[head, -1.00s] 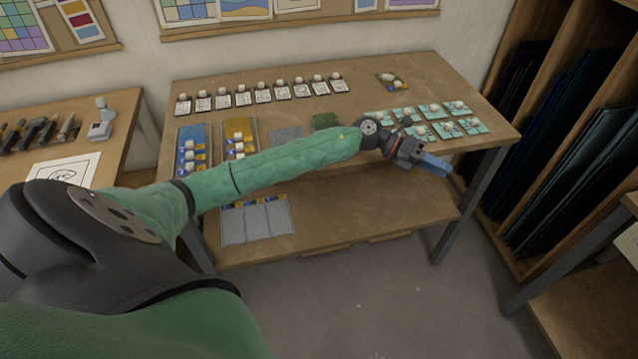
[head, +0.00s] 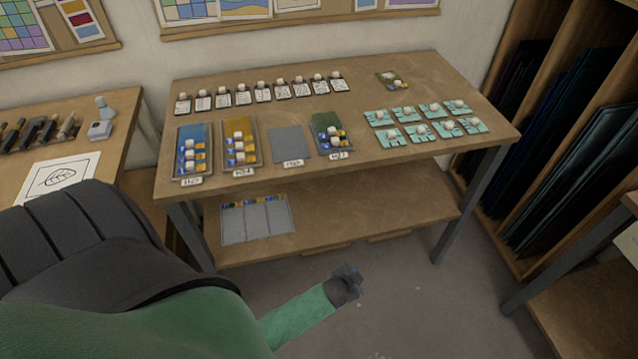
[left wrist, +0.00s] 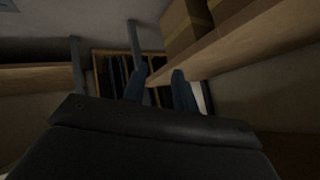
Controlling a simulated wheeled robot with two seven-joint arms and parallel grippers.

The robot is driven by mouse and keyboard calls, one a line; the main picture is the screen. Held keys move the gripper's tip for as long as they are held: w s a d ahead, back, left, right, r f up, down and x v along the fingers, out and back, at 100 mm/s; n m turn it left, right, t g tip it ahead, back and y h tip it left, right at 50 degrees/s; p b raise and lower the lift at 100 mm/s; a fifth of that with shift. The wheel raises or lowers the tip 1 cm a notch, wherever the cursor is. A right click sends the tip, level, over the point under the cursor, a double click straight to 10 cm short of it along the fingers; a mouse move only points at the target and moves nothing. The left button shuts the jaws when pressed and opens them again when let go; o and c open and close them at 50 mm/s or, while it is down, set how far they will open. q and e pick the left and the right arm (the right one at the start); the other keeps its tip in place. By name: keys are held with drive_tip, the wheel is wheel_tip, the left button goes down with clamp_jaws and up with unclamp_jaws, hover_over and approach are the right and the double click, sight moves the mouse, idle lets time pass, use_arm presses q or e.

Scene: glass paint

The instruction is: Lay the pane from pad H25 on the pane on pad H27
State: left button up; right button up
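A tray-like pad with a blue pane (head: 193,134) stands at the left of the table; its label (head: 191,182) looks like H25. Blue-and-yellow pieces with white knobs lie on its lower part. A pad with a dark green pane (head: 328,120), its label (head: 338,156) looking like H27, stands to the right, also with knobbed pieces. My left gripper (head: 350,276) is low in front of the table, away from both. In the left wrist view its two fingers (left wrist: 160,84) are apart with nothing between them. My right gripper is in no view.
Between these pads are an amber pad (head: 240,127) and a bare grey pad (head: 290,145). Teal knobbed pieces (head: 405,113) lie at the right, and a row of labelled white-knobbed cards (head: 263,95) at the back. A shelf (head: 360,200) below holds a grey tray (head: 257,222).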

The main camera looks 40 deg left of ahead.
use_arm(q)
drive_tip(key=s+d+f+n+g, duration=0.1)
drive_tip(key=s+f+g, duration=0.3)
drive_tip(key=s, duration=0.8)
drive_tip(key=s+d+f+n+g, duration=0.2)
drive_tip(key=s+f+n+g, duration=0.1)
drive_tip(key=s+f, duration=0.6)
drive_tip(key=s+g, duration=0.1)
drive_tip(key=s, duration=0.3)
drive_tip(key=shift+d+f, duration=0.15)
drive_tip(key=shift+f, duration=0.1)
drive_tip(key=shift+s, duration=0.1)
